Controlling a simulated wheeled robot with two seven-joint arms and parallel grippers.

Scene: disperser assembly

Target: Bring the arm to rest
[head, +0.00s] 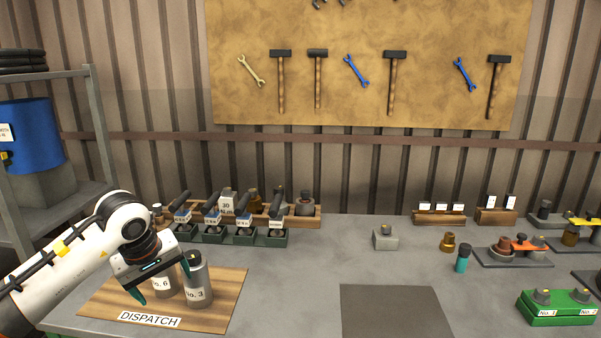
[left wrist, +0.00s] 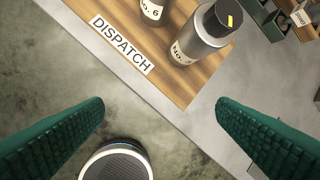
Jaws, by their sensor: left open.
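My left arm comes in from the left in the head view. Its gripper (head: 162,279) is open and empty, in front of two grey cylinders near the dispatch board (head: 228,300). The cylinder labelled No. 3 (head: 198,285) stands upright on the board, just right of the gripper. The cylinder labelled No. 6 (head: 164,284) stands beside it, partly hidden by the gripper. In the left wrist view the two green fingers (left wrist: 160,105) are wide apart with nothing between them. Cylinder No. 3 (left wrist: 203,32) and cylinder No. 6 (left wrist: 152,10) show beyond them. My right gripper is not in view.
Black-handled tools in green holders (head: 243,237) stand behind the board. A dark mat (head: 395,312) lies at the table's front. A green block (head: 556,308) and several small parts are on the right. A shelf (head: 75,205) stands at far left. The middle tabletop is mostly clear.

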